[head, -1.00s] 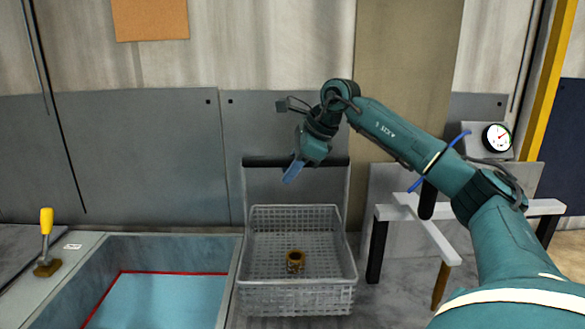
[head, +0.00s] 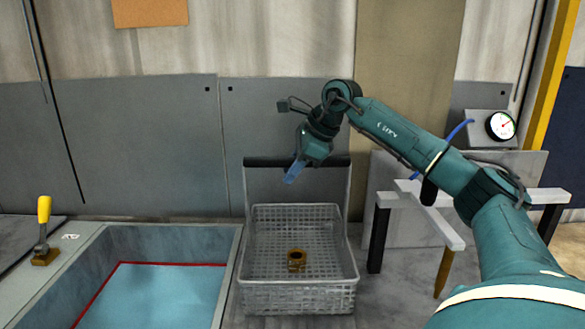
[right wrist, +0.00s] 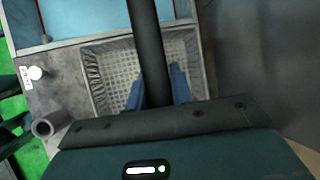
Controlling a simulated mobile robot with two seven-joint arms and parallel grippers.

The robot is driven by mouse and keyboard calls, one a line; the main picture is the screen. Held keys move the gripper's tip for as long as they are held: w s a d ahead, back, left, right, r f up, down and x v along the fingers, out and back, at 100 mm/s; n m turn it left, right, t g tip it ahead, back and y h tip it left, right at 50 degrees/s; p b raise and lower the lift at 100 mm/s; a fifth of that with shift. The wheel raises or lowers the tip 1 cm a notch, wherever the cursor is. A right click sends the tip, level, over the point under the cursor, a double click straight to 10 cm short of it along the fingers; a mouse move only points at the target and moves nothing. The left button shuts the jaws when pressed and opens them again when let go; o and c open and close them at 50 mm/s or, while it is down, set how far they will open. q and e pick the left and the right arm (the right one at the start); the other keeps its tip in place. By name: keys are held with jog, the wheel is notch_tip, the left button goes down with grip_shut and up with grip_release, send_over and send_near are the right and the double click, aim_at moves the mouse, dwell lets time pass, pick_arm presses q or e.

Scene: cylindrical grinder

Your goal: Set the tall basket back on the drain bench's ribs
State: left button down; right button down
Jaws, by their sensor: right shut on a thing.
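The tall basket (head: 300,298) is a light grey mesh crate with a high frame and a dark bar across its top. It hangs upright just right of the tank in the head view, with a brass ring-like part (head: 296,260) inside. My right gripper (head: 293,172) is shut on the dark top bar. In the right wrist view the bar runs between the blue fingers, with the basket (right wrist: 100,75) below. A bench of pale bars (head: 440,228) on dark and brown legs stands to the right, partly behind my arm. My left gripper is not in view.
A tank (head: 232,270) with blue liquid and a red line lies at left. A yellow-handled lever (head: 44,210) stands on its left edge. A dial gauge (head: 501,125) is at back right. Grey panels close off the back. Grey floor shows between basket and bench.

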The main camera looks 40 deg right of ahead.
jog(key=shift+f+b, duration=0.3)
jog(key=shift+f, duration=0.1)
jog(key=c, duration=1.3)
grip_release()
jog(key=shift+o, duration=0.8)
jog(key=v, duration=1.3)
jog(key=shift+s, duration=0.1)
